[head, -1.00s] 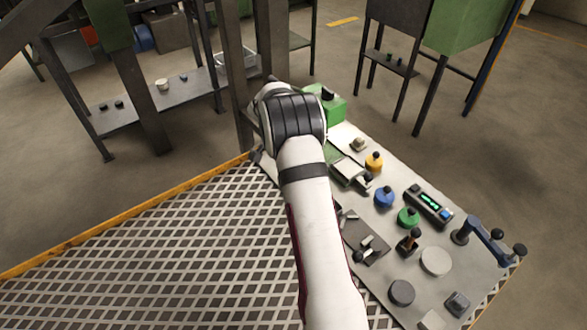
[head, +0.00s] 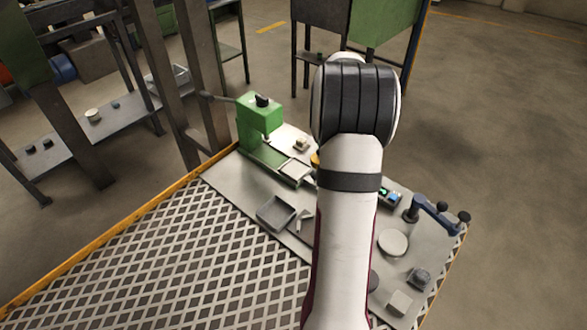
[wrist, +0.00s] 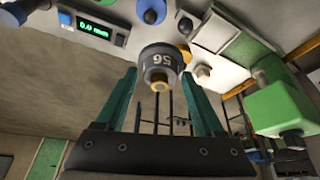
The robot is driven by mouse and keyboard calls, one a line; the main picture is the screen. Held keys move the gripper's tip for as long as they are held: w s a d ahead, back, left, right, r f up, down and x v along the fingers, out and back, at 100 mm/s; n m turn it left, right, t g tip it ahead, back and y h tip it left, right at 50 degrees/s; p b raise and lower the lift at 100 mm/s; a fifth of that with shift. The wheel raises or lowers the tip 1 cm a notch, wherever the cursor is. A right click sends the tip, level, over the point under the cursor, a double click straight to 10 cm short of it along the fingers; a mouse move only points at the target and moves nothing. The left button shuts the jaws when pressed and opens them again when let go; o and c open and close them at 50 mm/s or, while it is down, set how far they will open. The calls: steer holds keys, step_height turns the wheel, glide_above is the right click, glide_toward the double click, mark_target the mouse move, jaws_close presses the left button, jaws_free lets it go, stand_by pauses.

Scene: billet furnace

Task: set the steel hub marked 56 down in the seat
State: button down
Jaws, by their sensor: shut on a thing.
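In the wrist view the steel hub marked 56 (wrist: 161,62) is a dark grey round part with a pale band and a copper-coloured bored end facing the camera. My gripper (wrist: 160,80) has two green fingers, shut on the hub, one on each side. In the head view my arm hides both the gripper and the hub. I cannot tell which fixture is the seat; a pale square plate (head: 295,169) lies at the base of the green press (head: 260,118), left of my arm.
A readout (head: 390,196), a blue crank (head: 436,212), a pale disc (head: 393,242) and small blocks (head: 400,302) stand right of my arm. In the wrist view a blue knob (wrist: 152,10) stands beyond the hub.

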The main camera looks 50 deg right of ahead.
steer(key=shift+d, duration=0.25)
steer(key=w+f, duration=0.2)
steer(key=w, duration=0.1)
steer(key=w+a+f, duration=0.1)
steer(key=w+f, duration=0.1)
steer(key=w, duration=0.2)
steer(key=w+a+f, duration=0.1)
steer(key=w+f, duration=0.2)
steer(key=w, duration=0.1)
steer(key=shift+a, duration=0.2)
steer(key=shift+f, duration=1.9)
jaws_free()
steer(key=shift+f, duration=0.15)
steer(key=v, duration=1.2)
steer(key=s+a+r+n+y, duration=0.1)
steer(key=a+r, duration=0.2)
steer(key=a, duration=0.5)
steer(key=s+a+r+n+y, duration=0.1)
steer(key=s+a+r+n, duration=0.15)
steer(key=a, duration=0.65)
steer(key=s+a+n+g+y, duration=0.1)
steer(key=s+a+n+y, duration=0.3)
steer(key=s+a, duration=1.7)
steer(key=shift+a+r+n+g, duration=0.25)
steer(key=shift+a+n+g, duration=0.15)
steer(key=shift+a, duration=0.7)
